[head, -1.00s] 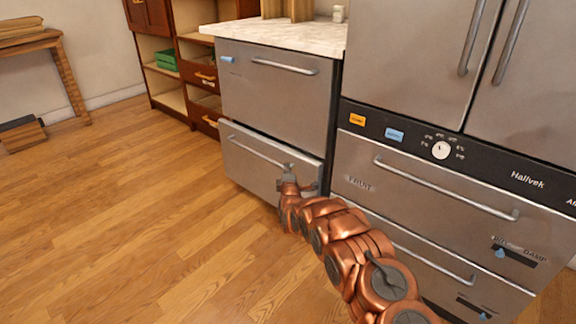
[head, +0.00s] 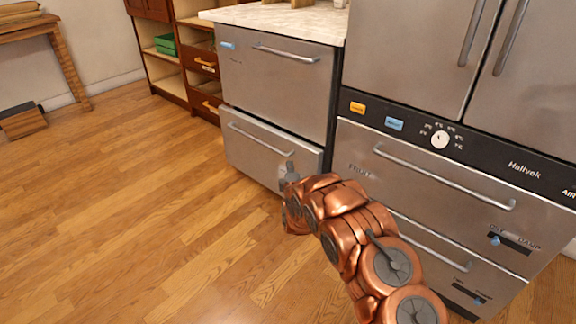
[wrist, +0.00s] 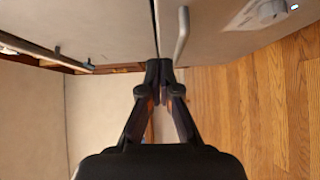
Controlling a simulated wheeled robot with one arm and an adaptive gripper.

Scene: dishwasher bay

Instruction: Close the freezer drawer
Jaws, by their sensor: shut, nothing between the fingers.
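The steel lower drawer (head: 250,152) under the marble-topped counter has a bar handle, and it seems to stand slightly out from the upper drawer (head: 275,85). I cannot read a label naming it the freezer drawer. My gripper (head: 288,173) is at the right part of its front, just below the handle's right end; I cannot tell whether it touches. In the wrist view, my gripper (wrist: 160,68) is shut and empty. It points at the gap between two pale panels, close beside a bar handle (wrist: 182,35). My arm hides the drawer's lower right part.
A steel refrigerator (head: 430,80) with a dial and two lower drawers stands close on the right. An open wooden shelf unit (head: 170,70) stands at the back left. A wooden table (head: 50,35) stands by the wall. The wood floor (head: 120,200) is clear in front and left.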

